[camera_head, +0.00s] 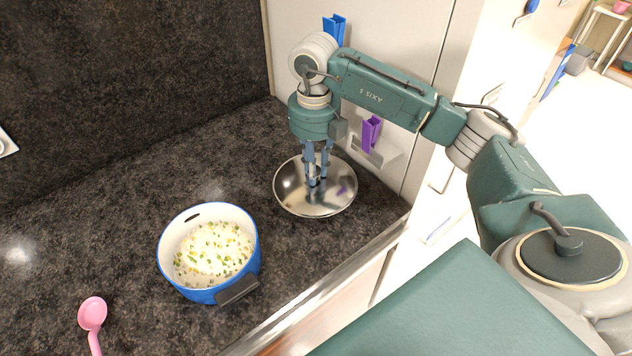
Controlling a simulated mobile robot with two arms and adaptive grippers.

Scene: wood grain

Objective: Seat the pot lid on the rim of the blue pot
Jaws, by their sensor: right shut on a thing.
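The blue pot (187,291) stands upright and uncovered on the dark counter, left of centre. It has a white inside, a dark side handle and holds rice with green bits. The pot lid (334,201) is a round, shiny silver disc to the right of and behind the pot, apart from it. My right gripper (315,182) points straight down over the lid's middle and is shut on its knob, which the fingers mostly hide. I cannot tell whether the lid touches the counter. My left gripper is not in view.
A pink ladle (92,314) lies at the front left. A wall and cabinet side with a blue clip (334,29) and a purple clip (371,133) stand close behind the lid. The counter's metal front edge (310,300) runs near the pot. Counter left of the pot is clear.

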